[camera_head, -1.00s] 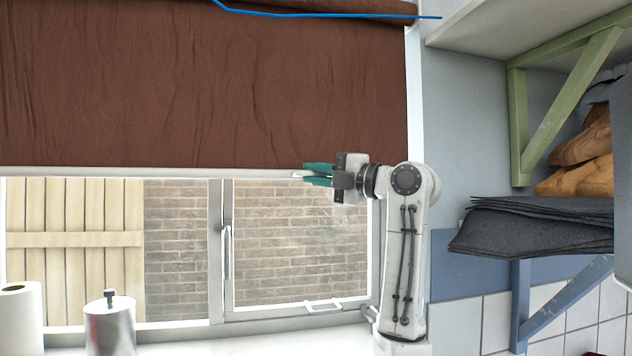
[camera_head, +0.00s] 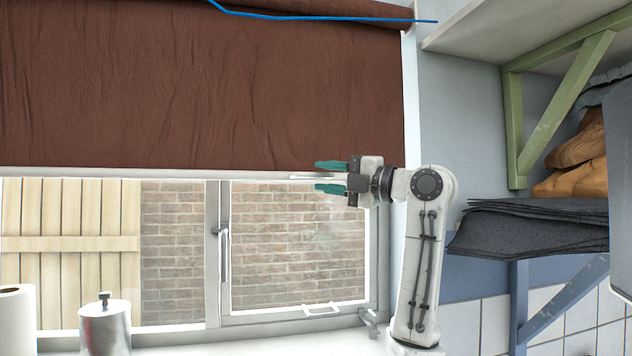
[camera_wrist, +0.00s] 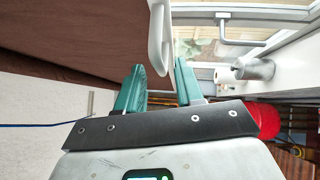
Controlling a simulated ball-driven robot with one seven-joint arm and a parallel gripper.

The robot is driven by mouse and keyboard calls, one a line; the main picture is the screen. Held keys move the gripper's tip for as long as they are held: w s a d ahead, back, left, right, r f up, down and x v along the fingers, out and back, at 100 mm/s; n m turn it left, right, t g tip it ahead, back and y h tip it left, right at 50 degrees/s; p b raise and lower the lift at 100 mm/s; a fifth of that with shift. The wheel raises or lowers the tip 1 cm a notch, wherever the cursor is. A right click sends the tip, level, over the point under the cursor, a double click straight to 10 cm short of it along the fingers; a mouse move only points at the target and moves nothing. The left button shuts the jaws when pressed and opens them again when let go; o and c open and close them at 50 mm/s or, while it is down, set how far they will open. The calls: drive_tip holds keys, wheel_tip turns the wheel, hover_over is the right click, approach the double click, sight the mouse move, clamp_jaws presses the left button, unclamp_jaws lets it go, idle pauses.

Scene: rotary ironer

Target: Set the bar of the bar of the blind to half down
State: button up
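The brown blind (camera_head: 200,95) hangs over the upper part of the window. Its pale bar (camera_head: 120,173) runs level along the lower edge of the cloth, about halfway down the visible window area. My gripper (camera_head: 325,177) is at the right part of the bar, with its green fingers spread, one above and one below the bar's height.
The window (camera_head: 295,245) has a handle and a stay below the bar. A metal canister (camera_head: 105,328) and a white roll (camera_head: 16,320) stand on the sill at the left. At the right a green shelf bracket (camera_head: 560,105) and stacked dark cloths (camera_head: 525,228) stand near my arm.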

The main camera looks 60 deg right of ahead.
drive_tip(key=s+f+b, duration=0.1)
drive_tip(key=s+b, duration=0.1)
drive_tip(key=s, duration=0.5)
drive_tip(key=shift+s+a, duration=0.2)
drive_tip(key=shift+s, duration=0.1)
